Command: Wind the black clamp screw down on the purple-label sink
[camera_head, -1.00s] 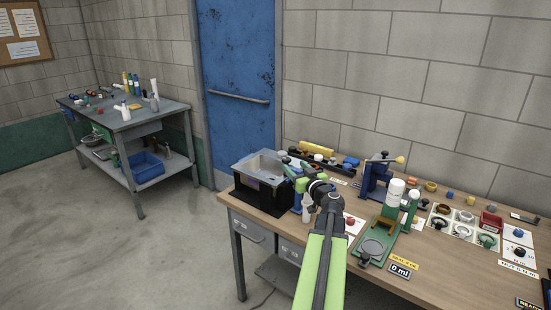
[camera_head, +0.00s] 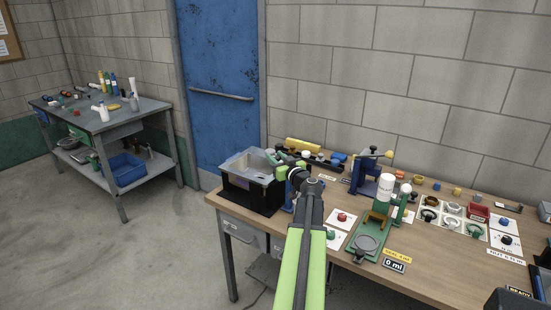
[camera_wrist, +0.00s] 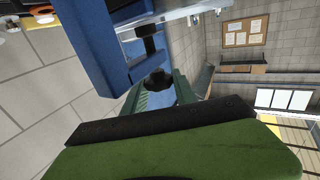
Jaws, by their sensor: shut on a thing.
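The purple-label sink (camera_head: 236,181) is a grey basin on a black stand at the left end of the wooden bench in the head view. The black clamp screw (camera_wrist: 148,45) shows in the wrist view, with its shaft running through a blue clamp frame (camera_wrist: 90,35) and a round black knob at its lower end. My gripper (camera_wrist: 155,84) has its green fingers on either side of that knob and is shut on it. In the head view my gripper is at the sink's right side, and the arm hides the screw there.
A green stand with a white bottle (camera_head: 386,187) and a blue press (camera_head: 364,175) stand to the right of my arm. A yellow roll (camera_head: 303,146) lies behind.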

